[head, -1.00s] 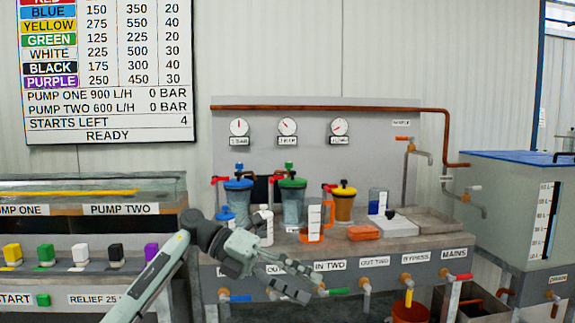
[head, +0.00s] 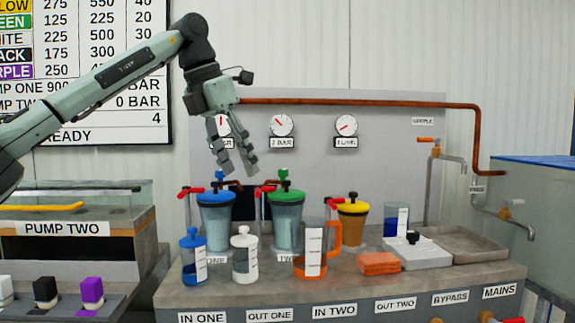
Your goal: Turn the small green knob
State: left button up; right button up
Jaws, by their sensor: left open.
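The small green knob (head: 283,173) sits on top of the green-lidded filter canister (head: 285,225), in the row at the back of the bench. My left gripper (head: 240,171) is open and empty, fingers pointing down. In the picture it appears between the blue-lidded canister (head: 216,222) and the green one, slightly left of the green knob. It does not appear to touch either; its depth relative to them is hard to tell. It partly covers the leftmost gauge. My right gripper is not in view.
Red-handled valves (head: 265,189) stand beside the canisters. In front stand a blue-capped bottle (head: 194,258), a white-capped bottle (head: 244,256) and an orange-handled jug (head: 311,252). A yellow-lidded canister (head: 353,219) stands to the right. A copper pipe (head: 360,102) runs above the gauges.

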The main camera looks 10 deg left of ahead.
aim_at(283, 174)
jog(key=i, duration=1.2)
